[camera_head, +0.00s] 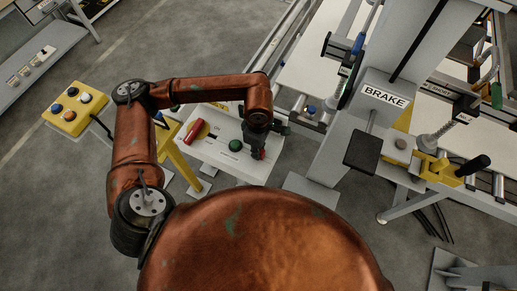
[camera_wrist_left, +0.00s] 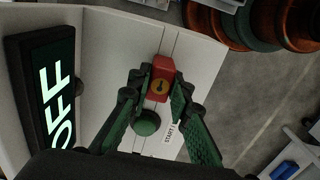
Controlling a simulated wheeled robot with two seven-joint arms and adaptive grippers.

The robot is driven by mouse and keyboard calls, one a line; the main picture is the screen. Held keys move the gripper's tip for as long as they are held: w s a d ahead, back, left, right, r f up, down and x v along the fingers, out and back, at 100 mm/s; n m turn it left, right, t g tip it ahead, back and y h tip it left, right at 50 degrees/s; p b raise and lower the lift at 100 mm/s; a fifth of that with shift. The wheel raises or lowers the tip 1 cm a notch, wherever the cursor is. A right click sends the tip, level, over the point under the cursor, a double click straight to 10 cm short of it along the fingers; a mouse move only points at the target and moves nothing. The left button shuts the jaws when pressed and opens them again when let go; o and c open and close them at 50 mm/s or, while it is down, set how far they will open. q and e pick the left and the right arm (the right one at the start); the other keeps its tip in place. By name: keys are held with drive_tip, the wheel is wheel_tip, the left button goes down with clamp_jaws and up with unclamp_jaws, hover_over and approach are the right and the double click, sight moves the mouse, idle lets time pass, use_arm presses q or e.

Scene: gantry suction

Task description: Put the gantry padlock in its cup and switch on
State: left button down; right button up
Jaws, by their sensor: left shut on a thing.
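The red padlock (camera_wrist_left: 158,73), with a brass keyhole face, sits between the fingertips of my left gripper (camera_wrist_left: 157,88) in the left wrist view. The left gripper is shut on it. In the head view this gripper (camera_head: 257,148) is over the right part of a white panel (camera_head: 222,159), with a bit of the red padlock (camera_head: 260,155) showing below it. A green button (camera_head: 235,145) is on the panel just left of the gripper; it also shows in the left wrist view (camera_wrist_left: 147,122), by a START label. I cannot make out the padlock's cup. My right gripper is out of view.
A lit OFF sign (camera_wrist_left: 50,90) stands beside the panel. A yellow button box (camera_head: 73,110) stands at left. The grey BRAKE column (camera_head: 345,125) rises at right.

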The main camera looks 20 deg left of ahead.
use_arm(q)
drive_tip(key=c, duration=1.7)
unclamp_jaws()
drive_tip(key=shift+f, duration=0.1)
wheel_tip(320, 180, up, 12)
drive_tip(key=shift+r, duration=0.1)
